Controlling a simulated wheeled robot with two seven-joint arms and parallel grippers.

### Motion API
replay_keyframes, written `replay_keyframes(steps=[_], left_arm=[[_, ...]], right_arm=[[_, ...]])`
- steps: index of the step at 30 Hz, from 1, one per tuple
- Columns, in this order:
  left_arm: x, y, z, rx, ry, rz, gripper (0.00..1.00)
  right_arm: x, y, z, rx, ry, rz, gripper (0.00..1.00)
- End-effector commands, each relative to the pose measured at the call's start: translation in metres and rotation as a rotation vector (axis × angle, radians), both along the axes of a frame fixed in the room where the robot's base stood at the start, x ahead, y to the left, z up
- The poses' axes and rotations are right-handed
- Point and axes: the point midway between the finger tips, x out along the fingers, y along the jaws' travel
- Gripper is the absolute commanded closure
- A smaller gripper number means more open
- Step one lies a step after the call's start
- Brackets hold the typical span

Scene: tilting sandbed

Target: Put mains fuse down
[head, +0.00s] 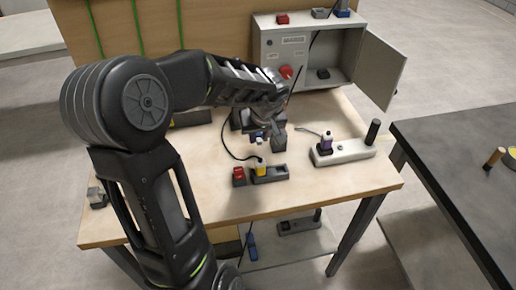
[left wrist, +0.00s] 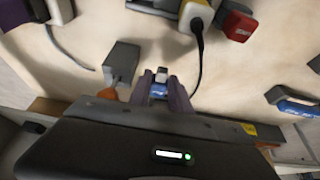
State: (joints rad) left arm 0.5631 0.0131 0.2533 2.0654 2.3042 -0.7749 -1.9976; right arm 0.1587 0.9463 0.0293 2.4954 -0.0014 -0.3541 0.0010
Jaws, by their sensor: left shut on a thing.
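My left gripper (head: 259,134) is above the middle of the wooden workbench, pointing down. It also shows in the left wrist view (left wrist: 161,84), its two purple-grey fingers shut on a small white and blue piece, which looks like the mains fuse (left wrist: 159,89). The mains fuse also shows as a small pale and blue spot in the head view (head: 260,141). A grey block (left wrist: 122,60) stands close beside the fingers, apart from them. The exact height of the fuse above the bench is hard to tell. My right gripper is not in view.
A grey socket strip (head: 277,174) holds a yellow plug (head: 260,169) with a black cable, beside a red block (head: 239,177). A pale base (head: 350,151) with a black post stands right. Behind is a cabinet (head: 290,52) with its door open. The bench front is mostly clear.

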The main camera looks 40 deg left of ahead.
Motion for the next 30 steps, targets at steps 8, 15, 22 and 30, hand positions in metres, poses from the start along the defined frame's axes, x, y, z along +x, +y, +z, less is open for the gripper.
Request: replay_keyframes(steps=[8, 15, 22, 30], left_arm=[[-0.001, 0.000, -0.016, 0.000, 0.003, 0.000, 1.00], [0.000, 0.000, -0.050, -0.001, 0.002, -0.001, 1.00], [0.000, 0.000, -0.049, 0.000, 0.000, 0.000, 1.00], [0.000, 0.000, -0.052, 0.000, 0.000, -0.001, 0.70]], right_arm=[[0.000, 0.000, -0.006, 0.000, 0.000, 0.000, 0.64], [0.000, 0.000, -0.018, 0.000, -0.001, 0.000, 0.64], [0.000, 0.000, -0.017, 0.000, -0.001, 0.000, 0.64], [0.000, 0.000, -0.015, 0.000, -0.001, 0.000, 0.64]])
